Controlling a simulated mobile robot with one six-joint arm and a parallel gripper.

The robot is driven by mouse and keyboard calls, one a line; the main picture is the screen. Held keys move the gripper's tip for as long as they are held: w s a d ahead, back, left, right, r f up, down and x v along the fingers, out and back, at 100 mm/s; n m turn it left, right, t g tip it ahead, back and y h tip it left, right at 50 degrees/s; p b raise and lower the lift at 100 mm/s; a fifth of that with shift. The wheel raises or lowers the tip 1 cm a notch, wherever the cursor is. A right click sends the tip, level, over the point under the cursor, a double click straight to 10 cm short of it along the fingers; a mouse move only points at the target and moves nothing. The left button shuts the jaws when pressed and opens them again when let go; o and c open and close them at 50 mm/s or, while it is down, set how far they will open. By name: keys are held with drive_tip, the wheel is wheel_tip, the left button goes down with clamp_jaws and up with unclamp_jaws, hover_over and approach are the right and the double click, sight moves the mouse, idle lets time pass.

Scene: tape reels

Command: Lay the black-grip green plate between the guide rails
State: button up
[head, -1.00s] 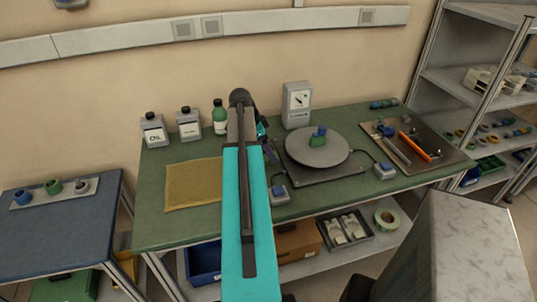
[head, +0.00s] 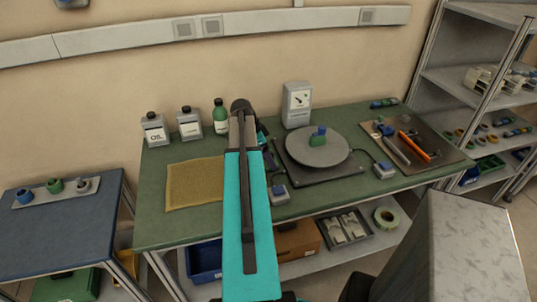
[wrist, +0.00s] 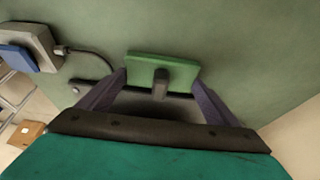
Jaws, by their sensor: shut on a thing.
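In the wrist view, my gripper (wrist: 160,79) has its two dark fingers at the left and right ends of a green plate (wrist: 140,66), shut on it. A short dark grip (wrist: 160,84) stands out from the plate's middle. The plate is over the green bench top, close to a dark strip (wrist: 90,89) that is partly hidden behind it. In the head view my arm hides most of my gripper, and I cannot make out the held plate there. I cannot identify the guide rails for certain in either view.
A cabled button box (head: 279,194) is at the front edge. A yellow mat (head: 190,187) lies left. Bottles (head: 220,120) and a gauge box (head: 296,105) stand behind.

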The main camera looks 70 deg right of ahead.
drive_tip(key=shift+f, duration=0.15)
drive_tip(key=o, duration=1)
drive_tip(key=shift+r, duration=0.25)
drive_tip(key=b+v, duration=0.2)
drive_tip(key=v, duration=0.9)
drive_tip(key=shift+w+r, duration=0.15)
drive_tip(key=shift+r, duration=0.2)
drive_tip(key=shift+a, duration=0.15)
